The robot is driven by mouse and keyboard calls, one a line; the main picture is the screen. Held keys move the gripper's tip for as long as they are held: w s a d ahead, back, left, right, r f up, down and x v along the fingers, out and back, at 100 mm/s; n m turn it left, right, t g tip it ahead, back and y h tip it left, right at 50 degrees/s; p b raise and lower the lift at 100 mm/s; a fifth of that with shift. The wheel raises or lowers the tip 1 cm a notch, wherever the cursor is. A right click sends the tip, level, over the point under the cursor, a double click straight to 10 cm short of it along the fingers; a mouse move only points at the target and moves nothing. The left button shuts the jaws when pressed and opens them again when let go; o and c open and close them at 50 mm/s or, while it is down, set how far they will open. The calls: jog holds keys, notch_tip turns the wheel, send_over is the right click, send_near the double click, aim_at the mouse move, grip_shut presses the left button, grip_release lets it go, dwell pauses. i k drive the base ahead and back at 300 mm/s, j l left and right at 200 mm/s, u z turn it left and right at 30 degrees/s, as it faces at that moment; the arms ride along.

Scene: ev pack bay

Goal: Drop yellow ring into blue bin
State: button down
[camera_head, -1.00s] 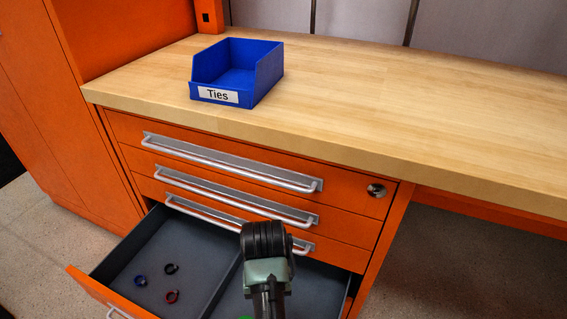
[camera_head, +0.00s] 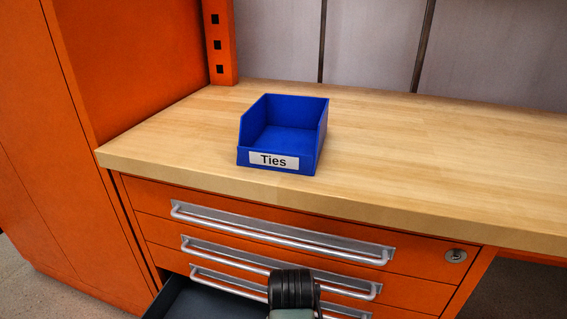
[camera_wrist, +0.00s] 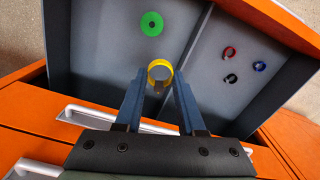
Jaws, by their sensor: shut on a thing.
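The blue bin (camera_head: 280,130) stands on the wooden bench top in the head view. It is labelled "Ties", and its visible inside looks empty. The yellow ring (camera_wrist: 160,68) shows in the wrist view between the fingertips of my gripper (camera_wrist: 159,80). My gripper is shut on the ring, above the open drawer. In the head view only part of my arm shows at the bottom, in front of the drawer fronts; the fingers and the ring are out of sight there.
The open drawer (camera_wrist: 95,75) holds a green ring (camera_wrist: 152,24) in one compartment. Small black, blue and red rings (camera_wrist: 259,66) lie in the other. Drawer handles (camera_head: 275,232) stick out below the bench edge. The bench top (camera_head: 420,160) right of the bin is clear.

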aim_at(295, 145)
jog(key=u, duration=0.85)
jog(key=l+u, duration=0.2)
jog(key=l, duration=0.5)
jog(key=k+l+u, duration=0.2)
jog(key=l, duration=0.5)
jog(key=i+l, duration=0.05)
jog(key=i, duration=0.05)
